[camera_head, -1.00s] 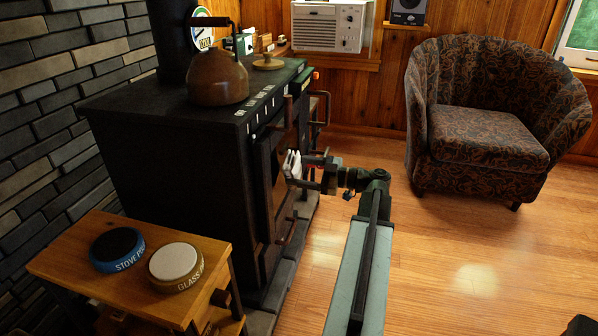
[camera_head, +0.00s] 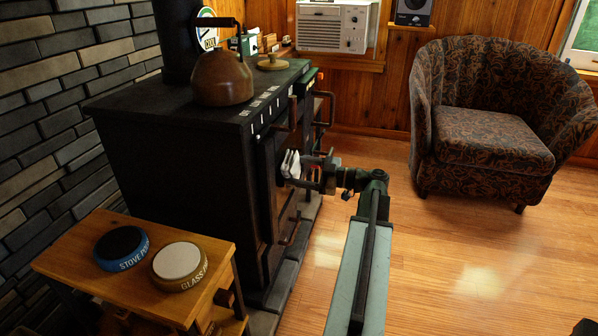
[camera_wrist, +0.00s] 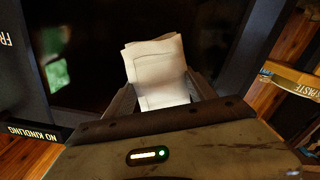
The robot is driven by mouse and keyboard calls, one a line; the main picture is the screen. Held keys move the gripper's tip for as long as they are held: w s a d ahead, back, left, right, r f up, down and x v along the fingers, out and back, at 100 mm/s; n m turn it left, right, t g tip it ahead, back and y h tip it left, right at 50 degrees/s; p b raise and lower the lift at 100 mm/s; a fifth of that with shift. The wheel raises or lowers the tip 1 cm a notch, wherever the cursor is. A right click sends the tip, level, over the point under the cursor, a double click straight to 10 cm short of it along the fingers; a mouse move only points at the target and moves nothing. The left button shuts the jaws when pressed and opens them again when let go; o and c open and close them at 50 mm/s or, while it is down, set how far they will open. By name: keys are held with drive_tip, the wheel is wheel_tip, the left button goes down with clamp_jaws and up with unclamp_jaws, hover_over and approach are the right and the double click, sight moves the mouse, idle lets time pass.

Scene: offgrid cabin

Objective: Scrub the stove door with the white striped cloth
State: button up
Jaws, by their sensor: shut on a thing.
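The white cloth (camera_head: 290,164) is held in my gripper (camera_head: 300,168) at the front of the black stove (camera_head: 170,150). In the wrist view the folded cloth (camera_wrist: 158,72) sticks out between the two fingers, with a faint line along its border. The stove door (camera_head: 272,180) faces right in the head view; in the wrist view its dark glass (camera_wrist: 105,50) lies behind the cloth. The cloth is at or very near the door; I cannot tell whether it touches.
A copper kettle (camera_head: 222,80) stands on the stove top. A small wooden table (camera_head: 215,270) at the lower left holds a stove polish tin (camera_head: 121,248) and a glass paste tin (camera_head: 180,266). A patterned armchair (camera_head: 490,150) stands at the right. The wooden floor (camera_head: 460,250) between is clear.

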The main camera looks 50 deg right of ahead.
drive_tip(key=shift+w+a, duration=0.1)
drive_tip(key=shift+w, duration=0.1)
drive_tip(key=shift+w+d, duration=0.3)
drive_tip(key=shift+d, duration=0.3)
drive_tip(key=shift+w+d, duration=0.25)
drive_tip(key=shift+d, duration=0.4)
drive_tip(key=shift+w+d, duration=0.3)
drive_tip(key=shift+d, duration=0.3)
drive_tip(key=shift+w+a, duration=0.1)
drive_tip(key=shift+s+a, duration=0.5)
drive_tip(key=shift+a, duration=0.4)
drive_tip(key=shift+s+a, duration=0.5)
drive_tip(key=shift+a, duration=0.4)
drive_tip(key=shift+v, duration=3)
drive_tip(key=shift+d, duration=0.1)
